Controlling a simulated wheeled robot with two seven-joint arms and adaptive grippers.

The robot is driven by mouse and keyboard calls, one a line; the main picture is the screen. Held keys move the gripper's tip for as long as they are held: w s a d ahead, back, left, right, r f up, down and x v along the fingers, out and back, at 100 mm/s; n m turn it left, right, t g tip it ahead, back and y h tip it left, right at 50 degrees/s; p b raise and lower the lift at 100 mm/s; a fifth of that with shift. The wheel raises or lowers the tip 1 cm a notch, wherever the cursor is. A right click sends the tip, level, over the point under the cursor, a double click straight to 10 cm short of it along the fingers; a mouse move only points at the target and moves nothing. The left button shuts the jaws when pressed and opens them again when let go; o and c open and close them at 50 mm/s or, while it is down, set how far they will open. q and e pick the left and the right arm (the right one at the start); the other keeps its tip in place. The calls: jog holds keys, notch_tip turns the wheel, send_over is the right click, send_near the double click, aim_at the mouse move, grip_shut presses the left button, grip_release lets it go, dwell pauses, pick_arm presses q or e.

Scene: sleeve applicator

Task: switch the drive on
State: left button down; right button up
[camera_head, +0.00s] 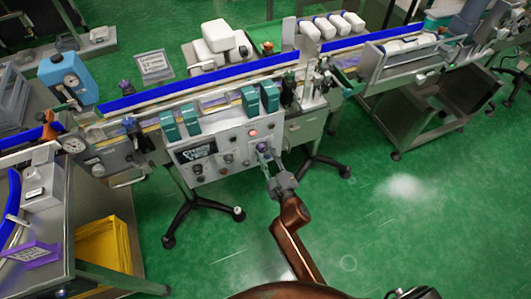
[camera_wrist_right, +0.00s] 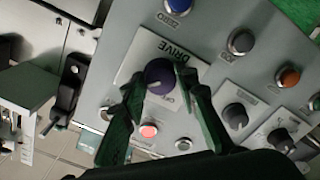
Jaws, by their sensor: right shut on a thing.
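The drive switch is a dark purple knob (camera_wrist_right: 159,76) on a light plate lettered "DRIVE" on the grey control panel (camera_head: 225,168). In the head view the purple knob (camera_head: 263,147) shows just beyond my right gripper (camera_head: 267,158). In the right wrist view the two green fingers of my right gripper (camera_wrist_right: 160,88) are closed around the knob, one on each side. The knob's pointer mark is too small to read. My left gripper is not in view.
Beside the knob are a lit red lamp (camera_wrist_right: 149,130), an orange button (camera_wrist_right: 288,77) and several other buttons and knobs. A conveyor with a blue rail (camera_head: 200,83) runs above the panel. The green floor (camera_head: 400,235) at right is clear.

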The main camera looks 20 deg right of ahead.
jog(key=o, duration=1.1)
jog(key=shift+o, duration=0.2)
jog(key=s, duration=0.7)
jog(key=shift+s, duration=0.25)
jog(key=shift+d, duration=0.1)
